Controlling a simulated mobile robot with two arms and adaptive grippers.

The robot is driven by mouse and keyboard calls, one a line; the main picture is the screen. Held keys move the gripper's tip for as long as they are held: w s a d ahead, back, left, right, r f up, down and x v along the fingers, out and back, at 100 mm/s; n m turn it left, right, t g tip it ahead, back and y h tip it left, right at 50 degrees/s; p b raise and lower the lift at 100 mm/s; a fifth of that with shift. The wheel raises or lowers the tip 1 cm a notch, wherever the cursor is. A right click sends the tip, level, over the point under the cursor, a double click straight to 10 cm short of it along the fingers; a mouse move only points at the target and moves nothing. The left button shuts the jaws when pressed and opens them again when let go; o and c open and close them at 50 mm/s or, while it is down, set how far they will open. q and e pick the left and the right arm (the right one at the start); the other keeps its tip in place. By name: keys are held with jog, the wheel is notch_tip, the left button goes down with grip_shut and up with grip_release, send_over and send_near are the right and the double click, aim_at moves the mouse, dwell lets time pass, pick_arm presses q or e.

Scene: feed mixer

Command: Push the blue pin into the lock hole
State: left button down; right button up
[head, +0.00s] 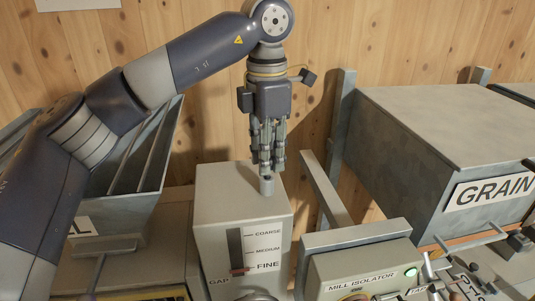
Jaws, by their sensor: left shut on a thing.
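My left gripper (266,167) points straight down over the top of the grey gap box (240,205). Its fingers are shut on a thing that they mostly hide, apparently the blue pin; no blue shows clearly. Directly below the fingertips a short grey upright collar (267,186) stands on the box top, seemingly at the lock hole. The fingertips are at or just above the collar; I cannot tell whether they touch. The hole itself is hidden. My right gripper is not in view.
The gap box front has a slot with a red pointer (238,271) at FINE. A mill isolator panel (362,272) with a lit green lamp (411,272) stands to the right. A large GRAIN bin (445,140) is at the right, a metal hopper (135,185) at the left. A wooden wall (400,40) is behind.

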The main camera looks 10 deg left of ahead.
pick_arm(q)
jog(key=shift+f+b, duration=0.45)
jog(key=shift+f, duration=0.75)
jog(key=c, duration=1.3)
grip_release()
jog(key=r, duration=0.9)
jog(key=shift+s+d+r, duration=0.1)
jog(key=shift+d+r, duration=0.15)
jog(key=shift+r, duration=0.1)
jog(key=shift+a+r, duration=0.3)
jog(key=shift+r, duration=0.2)
jog(key=shift+d, duration=0.1)
